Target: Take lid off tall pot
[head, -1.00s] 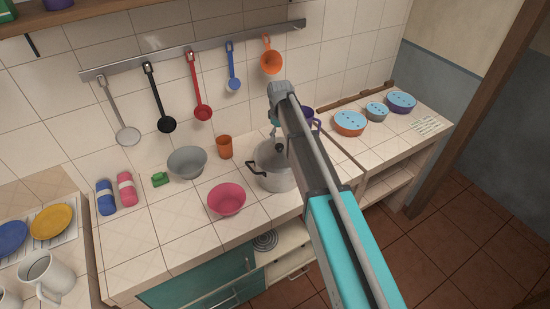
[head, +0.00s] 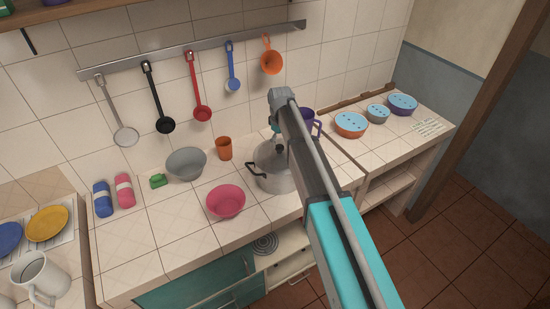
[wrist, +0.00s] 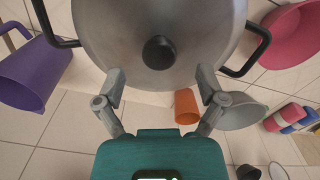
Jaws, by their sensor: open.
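The metal pot (head: 275,182) stands on the tiled counter with black side handles. Its grey lid (head: 266,152) is on it, partly hidden by my arm in the head view. In the wrist view the lid (wrist: 205,35) fills the top middle, with a round black knob (wrist: 159,52) at its centre. My gripper (wrist: 161,80) is open and empty. Its two fingertips overlap the lid's near edge in the picture, one on each side, with the knob beyond them and between them. The fingers are apart from the knob. The height above the lid is hard to tell.
A purple vessel (wrist: 32,72) stands close to the pot. A pink bowl (head: 226,201), a grey bowl (head: 187,163) and an orange cup (head: 224,148) are on the pot's other side. Utensils hang from a wall rail (head: 190,48). Blue-topped containers (head: 350,124) stand on the right counter.

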